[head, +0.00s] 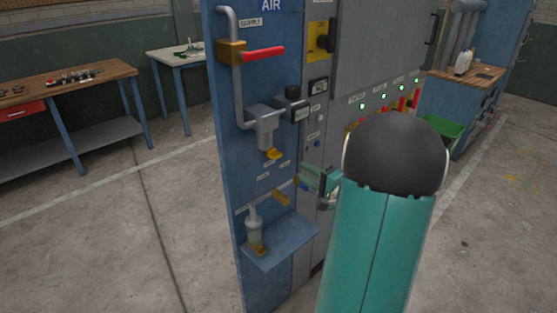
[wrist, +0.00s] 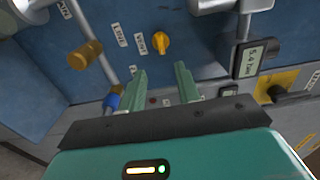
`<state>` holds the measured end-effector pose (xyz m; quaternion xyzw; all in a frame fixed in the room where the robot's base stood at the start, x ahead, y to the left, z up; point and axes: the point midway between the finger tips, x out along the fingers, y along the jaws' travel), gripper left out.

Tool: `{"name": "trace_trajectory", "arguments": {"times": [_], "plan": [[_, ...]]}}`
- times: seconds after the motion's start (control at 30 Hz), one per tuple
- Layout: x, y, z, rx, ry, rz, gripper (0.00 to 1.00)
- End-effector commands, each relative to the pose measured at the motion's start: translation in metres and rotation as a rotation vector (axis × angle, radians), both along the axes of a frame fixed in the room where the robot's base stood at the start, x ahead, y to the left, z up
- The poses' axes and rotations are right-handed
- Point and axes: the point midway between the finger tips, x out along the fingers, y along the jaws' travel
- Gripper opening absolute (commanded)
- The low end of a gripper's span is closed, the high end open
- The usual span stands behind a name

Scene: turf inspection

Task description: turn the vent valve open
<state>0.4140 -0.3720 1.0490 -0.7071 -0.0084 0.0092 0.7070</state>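A small yellow-orange knob (wrist: 161,43), which looks like the vent valve, is on the blue panel beside a small label that I cannot read for certain. It also shows in the head view (head: 273,154), below a grey pipe fitting. My gripper (wrist: 160,70) is open, with its two teal fingers apart and nothing between them. The knob appears just beyond the fingertips in the wrist view, and I see no contact. In the head view my gripper (head: 320,180) is at the right of the blue panel, lower than the knob, partly hidden by my arm.
A red lever (head: 263,53) sits on the pipe above. A gauge display (wrist: 248,58) and a yellow-plated switch (wrist: 276,92) are nearby. Open floor lies left of the panel.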

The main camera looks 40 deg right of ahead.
Motion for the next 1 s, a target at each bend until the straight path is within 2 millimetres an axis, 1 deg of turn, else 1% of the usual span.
{"name": "trace_trajectory", "arguments": {"times": [0.03, 0.3, 0.5, 0.6, 0.7, 0.97, 1.0], "plan": [[0.010, 0.000, 0.000, 0.000, -0.001, 0.001, 0.33], [0.063, 0.003, 0.000, 0.000, -0.001, 0.003, 0.33], [0.098, 0.004, 0.000, 0.001, 0.000, 0.004, 0.33], [0.108, 0.005, 0.000, 0.000, 0.001, 0.004, 0.33], [0.114, 0.005, 0.000, 0.000, 0.000, 0.005, 0.33], [0.115, 0.005, 0.000, 0.000, 0.000, 0.004, 0.33], [0.115, 0.005, 0.000, 0.000, 0.000, 0.004, 0.27]]}}
